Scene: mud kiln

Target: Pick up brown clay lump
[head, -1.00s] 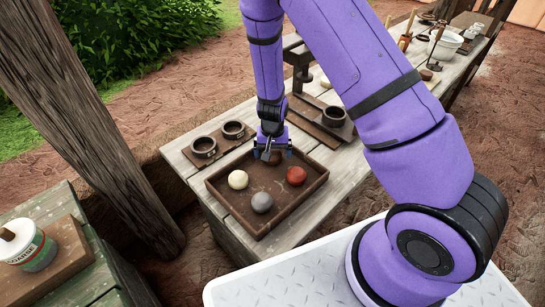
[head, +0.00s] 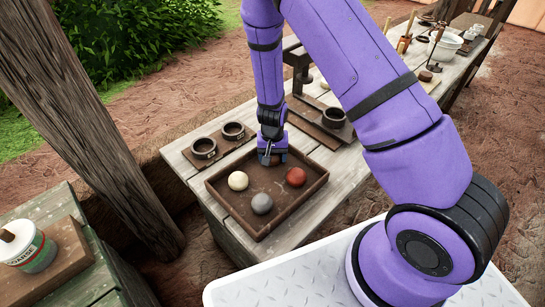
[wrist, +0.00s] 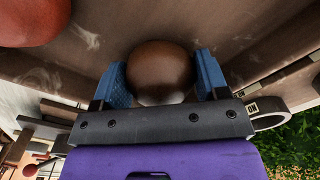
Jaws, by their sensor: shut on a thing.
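The brown clay lump (wrist: 160,70) sits between the two blue fingers of my gripper (wrist: 161,82) in the wrist view, with both fingers against its sides. In the head view my gripper (head: 272,157) is low in the back part of the brown tray (head: 222,208), and it hides most of the lump. I cannot tell whether the lump is clear of the tray floor. A white ball (head: 238,181), a grey ball (head: 262,203) and a red ball (head: 296,177) lie in the tray. The red ball (wrist: 30,18) also shows at the wrist view's upper left.
Another dark cup (head: 334,117) stands at the right. A labelled jar (head: 28,246) is on the left table. A wooden post (head: 100,130) rises left of the workbench. The tray's front right corner is bare.

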